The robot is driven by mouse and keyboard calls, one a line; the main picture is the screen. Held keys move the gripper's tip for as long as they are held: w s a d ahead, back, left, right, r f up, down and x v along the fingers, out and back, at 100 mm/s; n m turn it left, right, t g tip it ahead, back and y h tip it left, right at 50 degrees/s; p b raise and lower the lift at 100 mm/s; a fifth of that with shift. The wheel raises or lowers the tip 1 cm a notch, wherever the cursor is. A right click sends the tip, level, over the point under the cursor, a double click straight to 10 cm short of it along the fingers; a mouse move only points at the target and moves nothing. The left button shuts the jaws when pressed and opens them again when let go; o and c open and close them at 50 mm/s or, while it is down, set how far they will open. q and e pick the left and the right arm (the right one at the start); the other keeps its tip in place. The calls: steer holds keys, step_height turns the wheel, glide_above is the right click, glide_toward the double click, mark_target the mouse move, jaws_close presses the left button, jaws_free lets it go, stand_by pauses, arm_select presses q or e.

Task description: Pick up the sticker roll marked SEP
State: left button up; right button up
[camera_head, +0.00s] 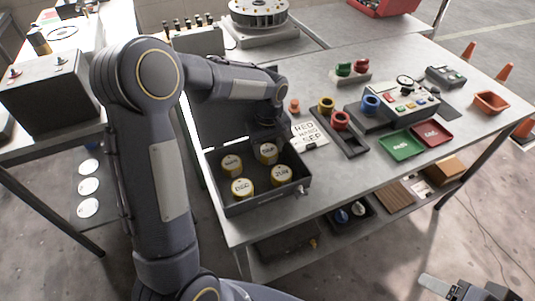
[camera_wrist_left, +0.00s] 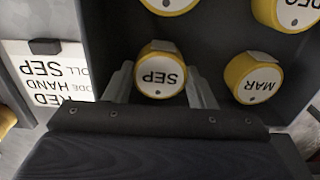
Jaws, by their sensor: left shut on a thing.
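The sticker roll marked SEP (camera_wrist_left: 160,72), yellow with a white top, stands in a dark open box between the two fingers of my left gripper (camera_wrist_left: 160,88). The gripper is shut on it. In the head view my left gripper (camera_head: 266,128) reaches down over the back right of the box (camera_head: 262,204), at the SEP roll (camera_head: 268,155). The roll marked MAR (camera_wrist_left: 254,78) stands beside it, and the DEC roll (camera_head: 242,188) and JUN roll (camera_head: 281,175) are nearer the front. My right gripper (camera_head: 450,290) is partly seen at the bottom right.
A white card (camera_head: 310,135) reading RED, HAND and SEP lies right of the box. Beyond it are a dark tray with red and yellow rings (camera_head: 342,125), a control panel (camera_head: 402,101), a green tray (camera_head: 402,145) and a red tray (camera_head: 431,134).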

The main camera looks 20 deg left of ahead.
mark_target(268, 150)
arm_select(q)
steer(key=shift+r+p, duration=3)
steer(key=shift+r, duration=1.1)
steer(key=shift+f, duration=0.1)
